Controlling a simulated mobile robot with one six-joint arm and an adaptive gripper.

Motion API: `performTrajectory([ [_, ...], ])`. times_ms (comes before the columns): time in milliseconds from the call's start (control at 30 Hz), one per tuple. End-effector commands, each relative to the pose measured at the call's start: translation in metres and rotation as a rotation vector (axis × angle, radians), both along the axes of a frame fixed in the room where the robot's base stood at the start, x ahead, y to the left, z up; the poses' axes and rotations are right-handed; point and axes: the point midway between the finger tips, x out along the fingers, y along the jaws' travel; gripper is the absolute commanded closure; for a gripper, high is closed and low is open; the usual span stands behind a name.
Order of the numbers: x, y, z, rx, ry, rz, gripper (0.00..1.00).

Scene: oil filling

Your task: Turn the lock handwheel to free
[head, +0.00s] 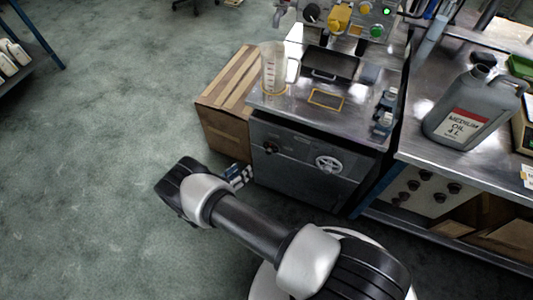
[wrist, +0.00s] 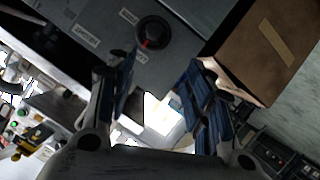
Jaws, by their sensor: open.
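The lock handwheel (head: 328,164) is a small silver spoked wheel on the dark front of the cabinet (head: 300,185), below the metal worktop. My gripper (head: 238,177) is low and to the left of the cabinet front in the head view, partly hidden by my arm, apart from the handwheel. In the wrist view my gripper (wrist: 160,100) is open, with blue-padded fingers apart and nothing between them. A black round knob with a red mark (wrist: 153,32) on a labelled grey panel shows beyond the fingers there. I do not see the handwheel in the wrist view.
A cardboard box (head: 225,105) stands left of the cabinet. A clear measuring jug (head: 272,68) is on the worktop's left edge. A grey oil can (head: 468,105) stands on the right bench (head: 420,146). The green floor (head: 110,130) at left is clear.

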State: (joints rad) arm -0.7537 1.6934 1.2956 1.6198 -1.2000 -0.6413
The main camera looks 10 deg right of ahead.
Motion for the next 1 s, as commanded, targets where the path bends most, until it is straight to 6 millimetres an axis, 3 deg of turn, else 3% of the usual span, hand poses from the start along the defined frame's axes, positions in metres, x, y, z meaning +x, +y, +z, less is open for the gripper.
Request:
performTrajectory([
  [100, -0.009, -0.009, -0.007, -0.035, -0.001, -0.011, 0.52],
  [233, -0.001, -0.020, -0.013, -0.038, -0.001, -0.018, 0.52],
  [800, 0.075, -0.103, -0.055, -0.034, 0.000, -0.017, 0.52],
  [1000, 0.093, -0.121, -0.064, -0.034, -0.001, -0.015, 0.52],
])
